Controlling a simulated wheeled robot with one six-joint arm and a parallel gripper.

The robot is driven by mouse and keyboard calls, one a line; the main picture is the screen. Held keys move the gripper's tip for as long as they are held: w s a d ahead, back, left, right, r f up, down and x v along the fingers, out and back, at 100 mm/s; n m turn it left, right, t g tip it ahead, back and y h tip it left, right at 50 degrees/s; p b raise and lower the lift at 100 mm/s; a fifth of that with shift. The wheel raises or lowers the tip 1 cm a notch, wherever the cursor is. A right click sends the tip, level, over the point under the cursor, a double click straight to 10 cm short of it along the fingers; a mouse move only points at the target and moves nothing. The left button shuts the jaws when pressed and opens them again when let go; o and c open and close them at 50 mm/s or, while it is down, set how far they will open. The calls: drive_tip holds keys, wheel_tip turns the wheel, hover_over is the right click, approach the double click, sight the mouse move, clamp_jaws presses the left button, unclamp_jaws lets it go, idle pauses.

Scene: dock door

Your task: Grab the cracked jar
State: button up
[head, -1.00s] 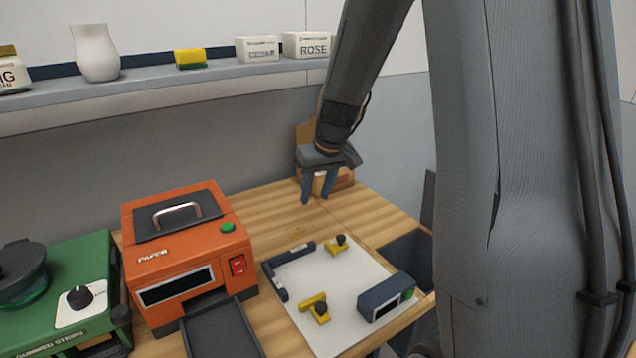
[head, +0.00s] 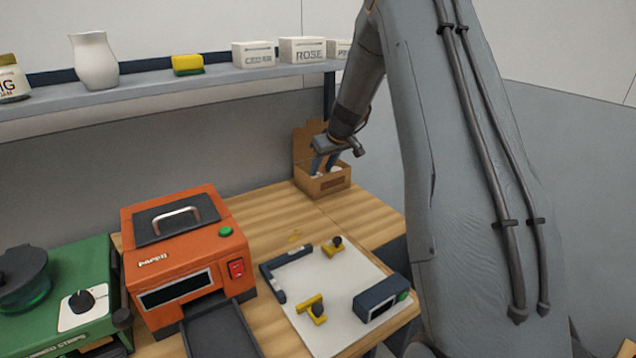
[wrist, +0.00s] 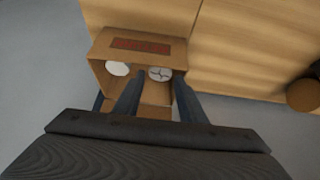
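An open cardboard box (head: 322,187) stands at the back right of the wooden bench, and the wrist view shows it from above (wrist: 102,50). Inside are two round white tops: a plain one (wrist: 117,68) at left and one with dark crack lines (wrist: 159,74), the cracked jar, at right. My gripper (head: 325,168) points down into the box. In the wrist view my gripper (wrist: 159,82) is open, its fingers apart on either side of the cracked top. Whether they touch the jar cannot be told; its lower body is hidden.
An orange machine (head: 190,254), a white mat (head: 340,290) with yellow and dark fixtures, and a green machine (head: 65,290) stand on the bench. A shelf (head: 170,96) above holds a vase, a sponge and boxes. Bare wood lies between box and mat.

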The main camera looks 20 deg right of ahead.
sight(317, 175)
drive_tip(key=shift+p+x, duration=0.75)
drive_tip(key=shift+x, duration=1.15)
drive_tip(key=c, duration=0.8)
drive_tip(key=shift+o, duration=0.2)
drive_tip(key=shift+r, duration=0.1)
